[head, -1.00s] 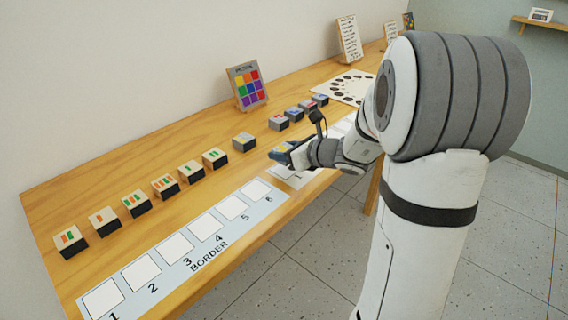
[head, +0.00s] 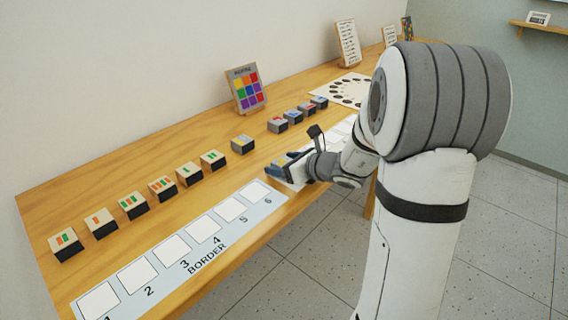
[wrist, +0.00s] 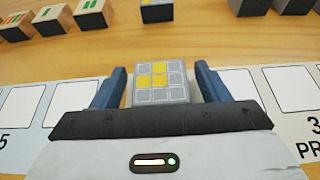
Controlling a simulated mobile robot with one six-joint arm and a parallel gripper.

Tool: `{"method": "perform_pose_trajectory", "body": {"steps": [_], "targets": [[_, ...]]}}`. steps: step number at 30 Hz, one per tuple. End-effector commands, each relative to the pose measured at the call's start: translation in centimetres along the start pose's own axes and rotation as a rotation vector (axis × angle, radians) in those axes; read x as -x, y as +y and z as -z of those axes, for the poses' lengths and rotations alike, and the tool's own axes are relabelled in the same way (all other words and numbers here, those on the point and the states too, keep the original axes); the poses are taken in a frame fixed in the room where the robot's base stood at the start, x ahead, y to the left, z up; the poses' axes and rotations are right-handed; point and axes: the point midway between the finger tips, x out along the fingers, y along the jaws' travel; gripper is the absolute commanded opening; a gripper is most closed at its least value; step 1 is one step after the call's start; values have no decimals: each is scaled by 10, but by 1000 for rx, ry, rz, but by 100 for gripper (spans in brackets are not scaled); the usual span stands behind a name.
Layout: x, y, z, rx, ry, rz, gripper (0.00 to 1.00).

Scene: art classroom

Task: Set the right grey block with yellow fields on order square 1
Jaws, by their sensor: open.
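A grey block with yellow fields (wrist: 160,82) stands between the two fingers of my gripper (wrist: 160,88) in the wrist view. The fingers are open, one on each side of it. In the head view my gripper (head: 286,167) is low over the table, just past the right end of the BORDER strip. The block is mostly hidden there. A second grey block with yellow fields (head: 243,144) stands farther back and also shows at the top of the wrist view (wrist: 156,11). The right strip (wrist: 303,123) carries white squares; the square at the held-in block's place is covered.
The BORDER strip (head: 225,240) lies along the front edge with empty white squares. A row of beige blocks with coloured bars (head: 162,188) stands behind it. Several grey blocks (head: 292,116), a colour chart (head: 246,88) and a palette board (head: 345,90) are farther right.

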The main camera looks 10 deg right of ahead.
Motion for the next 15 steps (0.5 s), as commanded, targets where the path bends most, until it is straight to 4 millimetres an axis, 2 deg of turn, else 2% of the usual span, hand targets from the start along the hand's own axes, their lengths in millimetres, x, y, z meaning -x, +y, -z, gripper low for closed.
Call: {"method": "perform_pose_trajectory", "body": {"steps": [7,11,15], "targets": [[5,0,-5,0,0,1,69],[28,-1,-5,-1,-1,3,69],[60,-1,-6,0,-1,4,69]]}}
